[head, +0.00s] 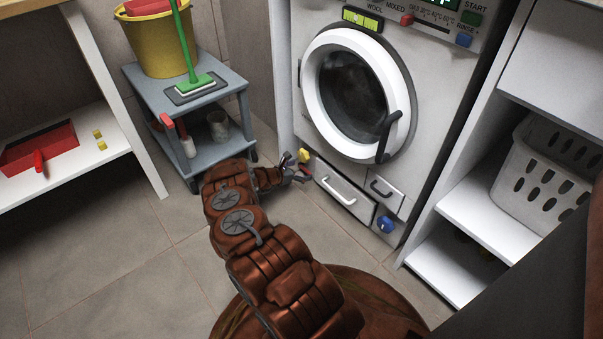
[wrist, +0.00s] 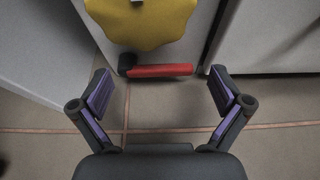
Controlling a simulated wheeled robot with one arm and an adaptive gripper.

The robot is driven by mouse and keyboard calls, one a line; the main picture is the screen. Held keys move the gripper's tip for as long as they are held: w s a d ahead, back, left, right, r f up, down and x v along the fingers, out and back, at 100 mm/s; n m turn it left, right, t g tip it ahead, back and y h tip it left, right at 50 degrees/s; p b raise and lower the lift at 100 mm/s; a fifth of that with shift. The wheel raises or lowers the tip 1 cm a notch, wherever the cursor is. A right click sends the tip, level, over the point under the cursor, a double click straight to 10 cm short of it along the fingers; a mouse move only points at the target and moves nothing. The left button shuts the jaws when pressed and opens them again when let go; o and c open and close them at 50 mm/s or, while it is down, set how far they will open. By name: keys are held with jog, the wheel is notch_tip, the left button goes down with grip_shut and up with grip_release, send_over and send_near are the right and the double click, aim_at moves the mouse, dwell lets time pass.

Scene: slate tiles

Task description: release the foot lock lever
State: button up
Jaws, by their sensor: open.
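The foot lock lever is a red bar with a dark pivot at its left end. It lies roughly level at the washer's lower front, below a yellow knob, in the wrist view (lever (wrist: 162,71), knob (wrist: 150,22)). In the head view the yellow knob (head: 303,156) shows at the washer's lower left, and my gripper largely hides the lever. My gripper (head: 297,173) is open and empty; in the wrist view (wrist: 160,84) its purple-padded fingers stand wide apart, with the lever ahead between the tips. No contact with the lever shows.
The washer (head: 425,95) has a drawer (head: 340,185) and a blue knob (head: 386,224) low down. A blue-grey trolley (head: 225,150) with a yellow bucket (head: 160,42) stands left of my arm. White shelving (head: 480,215) stands right. Tiled floor is clear at lower left.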

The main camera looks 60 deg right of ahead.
jog(key=shift+d+f, duration=0.2)
jog(key=shift+d, duration=0.15)
